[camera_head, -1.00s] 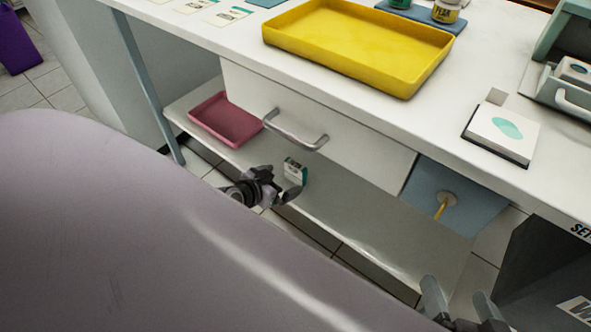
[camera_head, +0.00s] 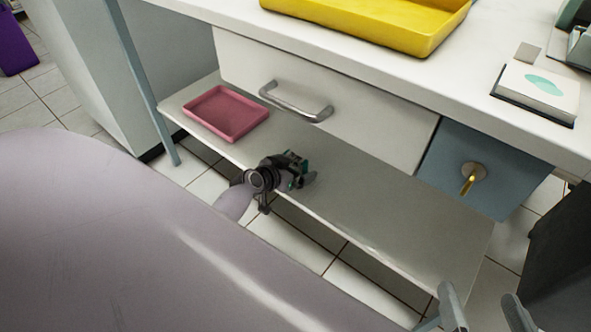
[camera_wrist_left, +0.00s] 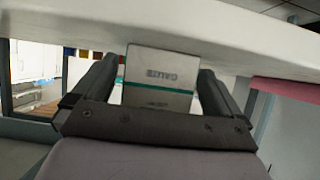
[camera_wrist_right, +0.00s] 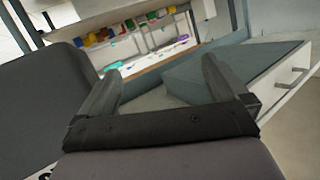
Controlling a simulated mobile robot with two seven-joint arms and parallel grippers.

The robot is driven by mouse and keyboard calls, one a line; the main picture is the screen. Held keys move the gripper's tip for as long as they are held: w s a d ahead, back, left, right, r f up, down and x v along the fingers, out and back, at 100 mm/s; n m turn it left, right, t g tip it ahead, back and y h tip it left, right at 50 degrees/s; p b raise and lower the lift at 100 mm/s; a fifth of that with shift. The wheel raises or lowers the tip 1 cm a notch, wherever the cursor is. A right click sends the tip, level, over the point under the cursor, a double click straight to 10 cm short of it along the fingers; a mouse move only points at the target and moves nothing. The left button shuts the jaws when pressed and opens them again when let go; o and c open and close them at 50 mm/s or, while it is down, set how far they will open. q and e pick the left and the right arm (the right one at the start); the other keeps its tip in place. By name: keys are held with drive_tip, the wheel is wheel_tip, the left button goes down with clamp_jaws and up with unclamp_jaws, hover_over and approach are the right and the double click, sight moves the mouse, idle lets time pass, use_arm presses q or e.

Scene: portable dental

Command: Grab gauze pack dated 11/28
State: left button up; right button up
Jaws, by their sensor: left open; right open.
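A white gauze pack (camera_wrist_left: 158,80) with a teal stripe and the word GAUZE stands between the spread fingers of my left gripper in the left wrist view. No date on it is legible. My left gripper (camera_head: 302,178) is open over the lower shelf (camera_head: 365,222), and in the head view it hides most of the pack, leaving only a little teal showing. I cannot tell whether the fingers touch the pack. My right gripper (camera_head: 485,308) is open and empty at the bottom right, also seen in the right wrist view (camera_wrist_right: 160,85).
A pink tray (camera_head: 226,112) sits on the lower shelf to the left. A white drawer (camera_head: 370,125) with a metal handle hangs above, beside a blue panel with a key (camera_head: 468,185). A yellow tray (camera_head: 425,42) is on the tabletop. The shelf's right part is clear.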

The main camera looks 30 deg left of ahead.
use_arm(q)
drive_tip(key=shift+w+f, duration=0.1)
drive_tip(key=shift+w, duration=0.15)
drive_tip(key=c, duration=1)
drive_tip(key=shift+o, duration=0.2)
